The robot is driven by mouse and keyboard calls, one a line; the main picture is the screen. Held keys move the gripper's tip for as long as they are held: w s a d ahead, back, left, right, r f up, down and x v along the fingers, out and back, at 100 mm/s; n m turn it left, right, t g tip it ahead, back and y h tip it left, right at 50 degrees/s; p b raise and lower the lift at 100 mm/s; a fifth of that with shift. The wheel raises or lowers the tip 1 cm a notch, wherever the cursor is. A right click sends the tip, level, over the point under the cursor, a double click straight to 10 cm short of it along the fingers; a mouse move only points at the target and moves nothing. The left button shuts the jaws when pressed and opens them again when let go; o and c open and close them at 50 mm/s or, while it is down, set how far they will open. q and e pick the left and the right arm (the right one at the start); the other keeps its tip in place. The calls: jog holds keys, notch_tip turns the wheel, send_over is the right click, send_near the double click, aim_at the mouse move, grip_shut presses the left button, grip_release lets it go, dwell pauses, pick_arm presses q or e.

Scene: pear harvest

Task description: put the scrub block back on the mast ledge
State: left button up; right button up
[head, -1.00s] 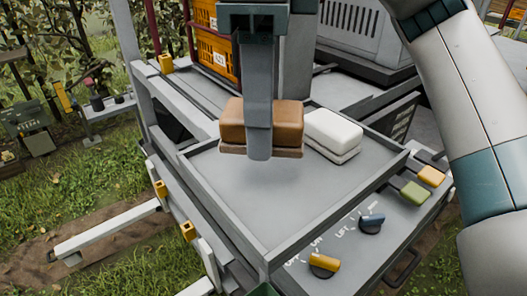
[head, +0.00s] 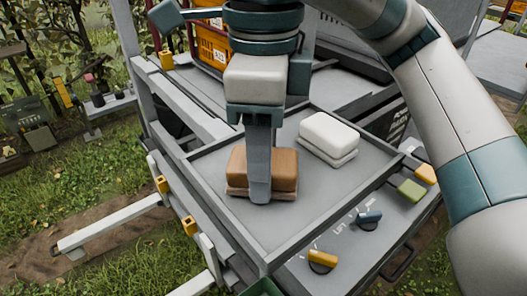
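A brown block (head: 280,163) with a paler base is at the left of the grey tray top (head: 300,215), low at its surface; I cannot tell whether it rests there. My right gripper (head: 259,180) comes down over it from above. One finger lies against the block's near face and the other is hidden behind it; the gripper looks shut on the block. A white block (head: 329,135) of similar shape lies flat to the right. I cannot tell by label which is the scrub block, nor make out the mast ledge. My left gripper is not in view.
A raised rim (head: 225,218) runs around the tray. An orange crate (head: 216,46) stands behind. The tray's near part is clear.

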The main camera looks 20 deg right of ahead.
jog(key=shift+f, duration=0.2)
jog(key=shift+f, duration=0.1)
jog(key=o, duration=1)
jog(key=shift+r, duration=0.2)
